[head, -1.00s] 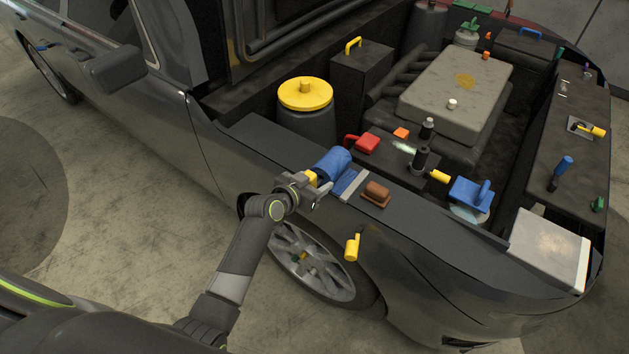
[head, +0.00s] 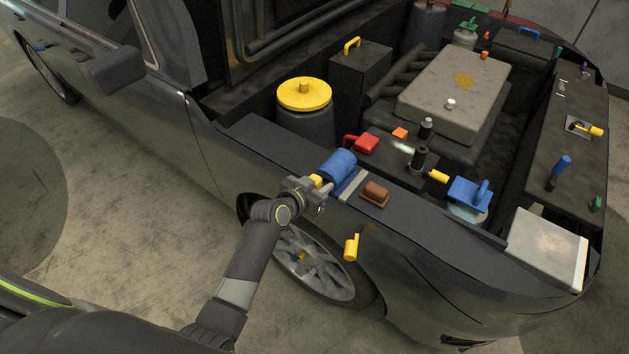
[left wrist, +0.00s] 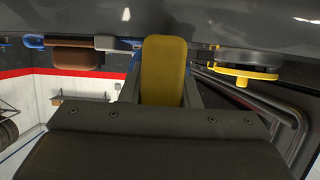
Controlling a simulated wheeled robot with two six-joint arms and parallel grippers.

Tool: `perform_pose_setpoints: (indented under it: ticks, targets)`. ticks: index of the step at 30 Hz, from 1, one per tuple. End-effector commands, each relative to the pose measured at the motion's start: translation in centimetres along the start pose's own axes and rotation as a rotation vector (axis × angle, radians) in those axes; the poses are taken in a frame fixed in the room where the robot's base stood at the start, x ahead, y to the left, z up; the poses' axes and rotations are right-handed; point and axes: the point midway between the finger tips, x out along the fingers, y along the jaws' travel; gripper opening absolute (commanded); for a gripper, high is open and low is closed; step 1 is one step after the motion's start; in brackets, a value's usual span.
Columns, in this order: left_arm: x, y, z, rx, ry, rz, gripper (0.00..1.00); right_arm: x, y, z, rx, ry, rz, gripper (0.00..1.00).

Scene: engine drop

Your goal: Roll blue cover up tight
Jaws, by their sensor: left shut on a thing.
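The blue cover (head: 337,166) shows as a thick roll on the car's fender (head: 265,137), with a short flat blue strip beside it on the right. A yellow handle (head: 316,181) sticks out from the near end of the roll. My left gripper (head: 314,187) is shut on the yellow handle, at the fender's outer edge. In the left wrist view the yellow handle (left wrist: 164,70) stands between the fingers, and the roll is mostly hidden. My right gripper is in neither view.
A light grey bar (head: 353,186) lies by the roll, and a brown block (head: 375,194) is just right of it. A yellow-capped canister (head: 305,95), red handle (head: 366,143) and blue-handled brush-like piece (head: 470,194) stand in or by the engine bay. The fender's left part is clear.

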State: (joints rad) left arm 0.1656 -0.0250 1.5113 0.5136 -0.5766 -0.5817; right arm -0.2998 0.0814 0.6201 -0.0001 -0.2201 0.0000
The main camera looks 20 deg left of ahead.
Motion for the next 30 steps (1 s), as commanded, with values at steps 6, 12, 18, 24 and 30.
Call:
perform_pose_setpoints:
  ticks: [6, 12, 18, 24, 30]
  targets:
    - [0.0, 1.1, 0.1, -0.002, -0.002, 0.001, 0.03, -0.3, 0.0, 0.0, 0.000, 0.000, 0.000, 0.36]
    - [0.0, 1.1, 0.1, -0.002, -0.003, 0.001, 0.37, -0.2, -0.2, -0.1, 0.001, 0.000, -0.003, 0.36]
    - [0.0, 1.0, 0.1, -0.002, -0.002, 0.001, 0.54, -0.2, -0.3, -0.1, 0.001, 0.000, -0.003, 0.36]
    - [-0.1, 1.0, 0.0, -0.001, -0.001, 0.000, 0.54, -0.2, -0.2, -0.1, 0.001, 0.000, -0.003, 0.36]
    - [-1.1, 1.0, 0.1, -0.001, 0.000, 0.000, 0.54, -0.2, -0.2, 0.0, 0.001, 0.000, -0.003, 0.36]
